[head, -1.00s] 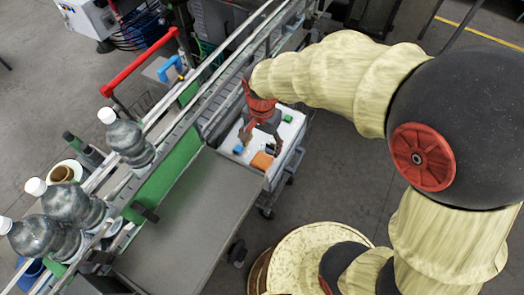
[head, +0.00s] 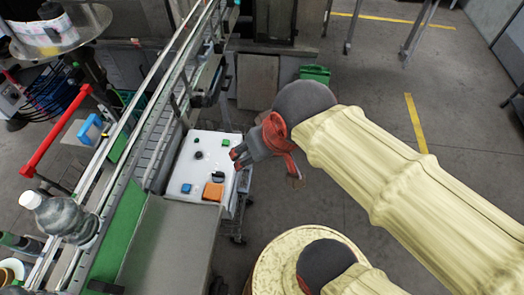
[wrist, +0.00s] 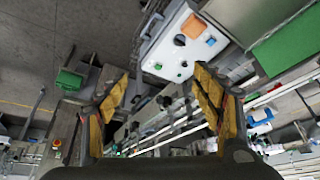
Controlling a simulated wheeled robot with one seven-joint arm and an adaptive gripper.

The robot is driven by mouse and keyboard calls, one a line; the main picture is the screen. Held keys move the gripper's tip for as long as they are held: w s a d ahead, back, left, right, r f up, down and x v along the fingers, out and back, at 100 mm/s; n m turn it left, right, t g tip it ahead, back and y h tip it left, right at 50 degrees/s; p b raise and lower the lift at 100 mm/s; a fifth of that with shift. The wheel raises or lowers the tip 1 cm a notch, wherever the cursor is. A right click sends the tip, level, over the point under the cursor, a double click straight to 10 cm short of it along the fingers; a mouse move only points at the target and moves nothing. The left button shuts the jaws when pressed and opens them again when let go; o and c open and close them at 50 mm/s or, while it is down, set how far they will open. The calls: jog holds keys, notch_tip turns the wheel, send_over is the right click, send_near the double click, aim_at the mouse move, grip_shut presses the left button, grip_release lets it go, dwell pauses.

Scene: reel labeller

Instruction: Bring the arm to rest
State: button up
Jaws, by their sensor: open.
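My gripper (head: 238,157) is in the middle of the head view, at the right edge of the white-topped cart (head: 187,168) and above it. In the wrist view my gripper (wrist: 165,100) has its two yellow-padded fingers wide apart with nothing between them. My cream-covered arm (head: 400,185) stretches from the gripper toward the lower right. The cart top carries an orange block (head: 213,191), a blue block (head: 186,188), a green block (head: 226,142) and small dark pieces.
A conveyor with metal rails (head: 130,140) runs along the cart's left side. A bottle (head: 62,217) stands at the left. A grey plate (head: 165,245) lies before the cart. A green crate (head: 315,74) sits behind. Floor on the right is open.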

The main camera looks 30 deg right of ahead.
jog(key=shift+s+d+r+n, duration=0.25)
jog(key=shift+s+d+n, duration=0.05)
jog(key=shift+s, duration=0.2)
notch_tip(320, 180, down, 14)
jog(key=b, duration=1.4)
jog(key=shift+f, duration=0.15)
